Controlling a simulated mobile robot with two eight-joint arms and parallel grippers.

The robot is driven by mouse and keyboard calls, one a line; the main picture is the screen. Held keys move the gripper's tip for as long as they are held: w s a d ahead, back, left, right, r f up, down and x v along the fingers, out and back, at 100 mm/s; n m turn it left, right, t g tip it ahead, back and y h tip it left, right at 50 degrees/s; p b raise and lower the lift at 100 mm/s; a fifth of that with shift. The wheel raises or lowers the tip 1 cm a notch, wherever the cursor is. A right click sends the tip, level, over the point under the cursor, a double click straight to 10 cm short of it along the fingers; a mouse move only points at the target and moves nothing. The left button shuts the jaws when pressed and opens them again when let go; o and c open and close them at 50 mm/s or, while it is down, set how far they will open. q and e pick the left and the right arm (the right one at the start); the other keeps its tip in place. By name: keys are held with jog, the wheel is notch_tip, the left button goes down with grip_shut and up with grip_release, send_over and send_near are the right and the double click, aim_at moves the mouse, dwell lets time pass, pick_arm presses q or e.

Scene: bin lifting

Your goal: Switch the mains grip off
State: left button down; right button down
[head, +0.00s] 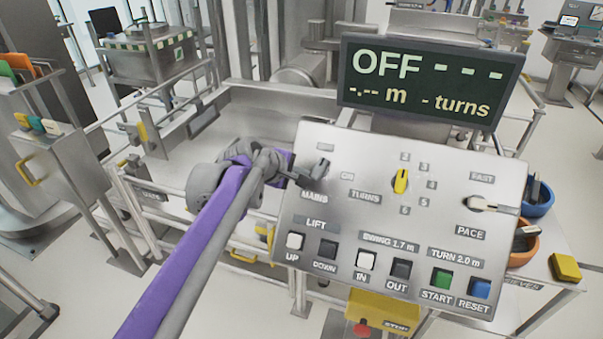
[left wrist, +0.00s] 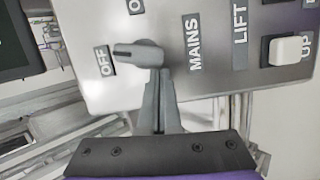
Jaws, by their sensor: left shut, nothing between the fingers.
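The mains grip (head: 321,170) is a small grey turning lever at the upper left of the sloped control panel (head: 400,222), above the MAINS label. In the left wrist view the mains grip (left wrist: 140,52) lies with its pale end towards the OFF label (left wrist: 104,60), away from ON. The display (head: 430,82) reads OFF with dashes. My left gripper (head: 303,181) is shut and empty, its fingertips right beside the grip. In the left wrist view the shut fingers (left wrist: 159,95) reach the grip's side and seem to touch it. My right gripper is not in view.
A yellow turns knob (head: 401,181) and a pace lever (head: 490,206) sit further right on the panel. A row of push buttons, among them green START (head: 440,278) and blue RESET (head: 479,288), lies below. A red stop button (head: 362,328) sits under the panel.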

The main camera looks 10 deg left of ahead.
pick_arm(q)
jog(key=shift+d, duration=0.15)
dwell(0.3)
jog(key=shift+w+d+r, duration=0.1)
jog(key=shift+d+r, duration=0.1)
jog(key=shift+d, duration=0.1)
jog(key=shift+d+r, duration=0.1)
jog(key=shift+d, duration=0.05)
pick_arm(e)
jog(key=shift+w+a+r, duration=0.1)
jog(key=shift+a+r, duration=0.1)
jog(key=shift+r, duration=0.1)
pick_arm(q)
jog(key=shift+p, duration=0.3)
